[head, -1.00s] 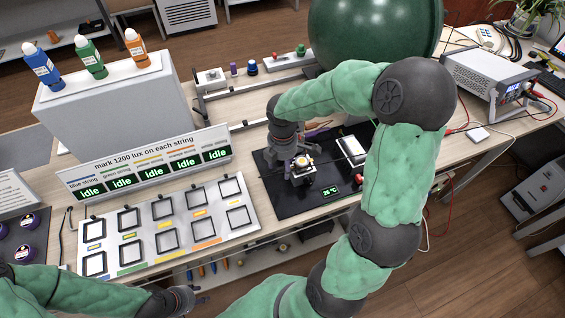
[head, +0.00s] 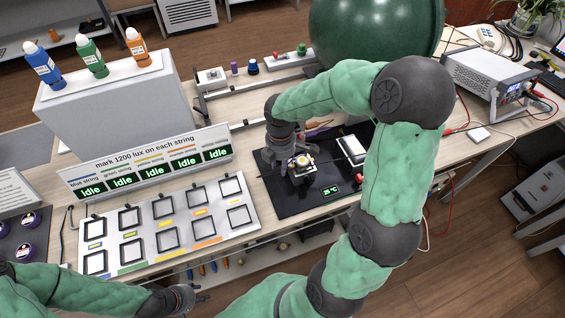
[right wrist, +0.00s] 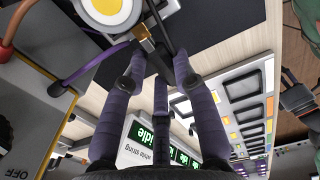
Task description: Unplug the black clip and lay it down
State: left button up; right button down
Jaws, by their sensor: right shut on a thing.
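The LED fixture (head: 301,164), a small block with a pale yellow disc, stands on the black mat (head: 295,208). The disc (right wrist: 107,8) also shows at the top of the right wrist view, beside a brass post (right wrist: 147,40). My right gripper (head: 283,165) is low beside the fixture, shut on a dark, narrow thing that appears to be the black clip (right wrist: 165,48). The clip is close to the brass post; I cannot tell whether they touch. In the head view the fingers hide most of it. My left gripper (head: 186,299) is at the lower left; its jaws are unclear.
A white panel (head: 185,249) with several square frames lies left of the mat. A sign with "Idle" displays (head: 146,164) stands behind it. A purple lead (right wrist: 92,69) runs beside the fixture. A green sphere (head: 375,35) stands behind my right arm.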

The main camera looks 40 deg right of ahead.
jog(key=shift+w+a, duration=0.2)
jog(key=shift+a, duration=0.4)
jog(key=shift+w+a, duration=0.15)
jog(key=shift+a, duration=0.4)
jog(key=shift+w+a+p, duration=0.15)
jog(key=shift+a+p, duration=0.2)
jog(key=shift+a, duration=0.05)
